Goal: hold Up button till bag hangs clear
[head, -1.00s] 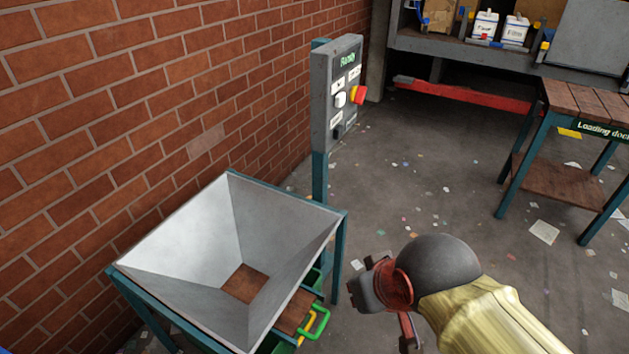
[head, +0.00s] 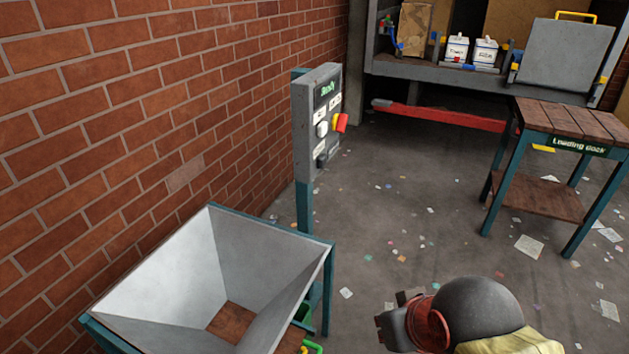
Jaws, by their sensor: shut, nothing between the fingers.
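A grey control box (head: 304,132) stands on a teal post beside the brick wall, with a lit green display at its top reading something like "Ready". On its face are a white button (head: 322,129), a red knob on yellow (head: 341,122) and a dark button (head: 321,160) lower down. The labels are too small to read, so I cannot tell which one is Up. My gripper (head: 388,326) is low in the picture, right of the hopper and well below and apart from the box. It is shut and empty, its fingertips partly unclear. I see no hanging bag.
A metal hopper (head: 150,292) on a teal frame stands at the lower left, with a green handle (head: 311,347) below it. A loading dock table (head: 566,119) is at the right. A red bar (head: 445,115) lies low at the back. The littered floor between is open.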

